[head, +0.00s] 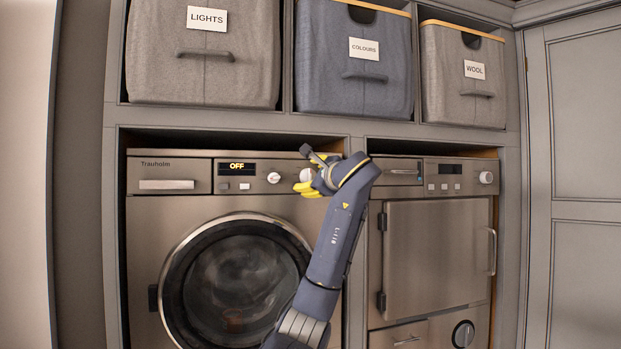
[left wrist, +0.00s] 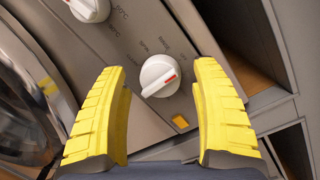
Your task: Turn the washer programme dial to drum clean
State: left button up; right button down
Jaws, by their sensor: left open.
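The washer (head: 150,215) stands at the left with its display (head: 237,168) reading OFF. Its white programme dial (head: 306,174) is at the panel's right end, partly hidden by my left gripper (head: 309,187). In the left wrist view the programme dial (left wrist: 160,76) sits ahead of and between the tips of my open left gripper (left wrist: 162,85), with a gap on each side. Its red mark points to the right in that view; small labels around it are too blurred to read surely. A second white dial (head: 273,177) is to its left, also in the left wrist view (left wrist: 88,8). My right gripper is out of view.
Fabric bins for lights (head: 205,70), colours (head: 350,90) and wool (head: 462,95) sit on the shelf above.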

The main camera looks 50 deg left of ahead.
pick_arm(q)
jog(key=shift+c, duration=0.4)
jog(key=c, duration=1.2)
jog(key=shift+c, duration=0.2)
jog(key=shift+c, duration=0.2)
jog(key=n, duration=0.5)
jog(key=shift+h, duration=0.4)
jog(key=n+t+h, duration=0.1)
jog(key=n, duration=0.5)
jog(key=shift+r, duration=0.1)
jog(key=n+t, duration=0.1)
jog(key=n, duration=0.4)
jog(key=shift+s+n+h, duration=0.1)
jog(key=shift+n+h, duration=0.2)
jog(key=n+t, duration=0.1)
jog(key=n, duration=0.3)
jog(key=shift+a+n, duration=0.1)
jog(key=shift+n, duration=0.3)
